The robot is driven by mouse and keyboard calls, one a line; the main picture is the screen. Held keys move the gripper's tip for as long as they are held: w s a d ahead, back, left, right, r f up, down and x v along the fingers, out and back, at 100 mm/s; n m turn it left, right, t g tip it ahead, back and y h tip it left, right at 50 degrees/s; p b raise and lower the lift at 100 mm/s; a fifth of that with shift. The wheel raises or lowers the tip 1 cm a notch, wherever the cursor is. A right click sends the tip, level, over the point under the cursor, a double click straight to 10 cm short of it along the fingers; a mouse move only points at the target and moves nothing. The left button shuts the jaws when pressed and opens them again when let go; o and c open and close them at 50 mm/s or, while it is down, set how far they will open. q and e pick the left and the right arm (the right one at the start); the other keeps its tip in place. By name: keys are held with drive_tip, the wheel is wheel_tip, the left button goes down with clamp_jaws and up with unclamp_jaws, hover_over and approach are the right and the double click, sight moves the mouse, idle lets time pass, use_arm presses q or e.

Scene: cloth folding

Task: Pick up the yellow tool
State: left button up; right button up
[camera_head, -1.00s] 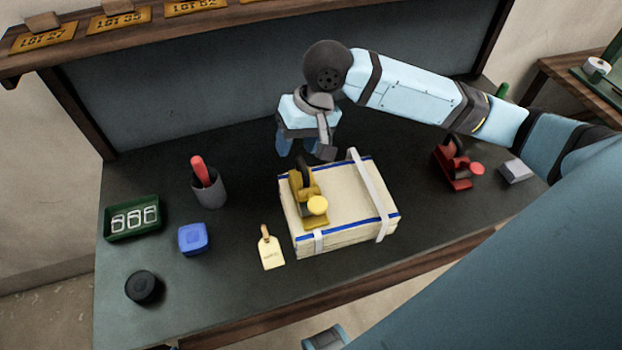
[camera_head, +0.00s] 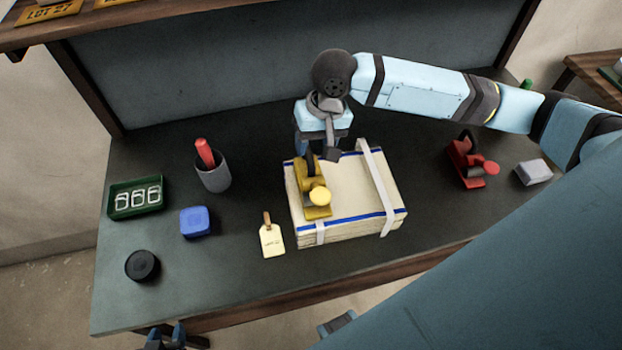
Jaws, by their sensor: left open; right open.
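The yellow tool (camera_head: 316,205) has a dark rear handle and a round yellow front knob. It lies on the left part of a cream stack with blue stripes (camera_head: 350,190). My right gripper (camera_head: 309,154) points down at the tool's rear end, with its fingers open around or just above the dark handle. I cannot tell if they touch it. The wrist partly hides the gripper. My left gripper (camera_head: 165,340) is open and empty at the bottom edge, below the table's front edge and partly cut off.
A similar red tool (camera_head: 468,165) and a grey block (camera_head: 533,172) stand at right. At left are a cup with a red-handled item (camera_head: 213,175), a green tray (camera_head: 135,198), a blue box (camera_head: 195,221), a black round object (camera_head: 142,265) and a tag (camera_head: 271,240). White straps (camera_head: 376,185) cross the stack.

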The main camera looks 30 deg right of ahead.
sight(311, 157)
drive_tip(key=f, duration=0.5)
drive_tip(key=shift+w+a, duration=0.2)
drive_tip(key=shift+a, duration=0.2)
clamp_jaws()
drive_tip(key=shift+s, duration=0.1)
idle(0.9)
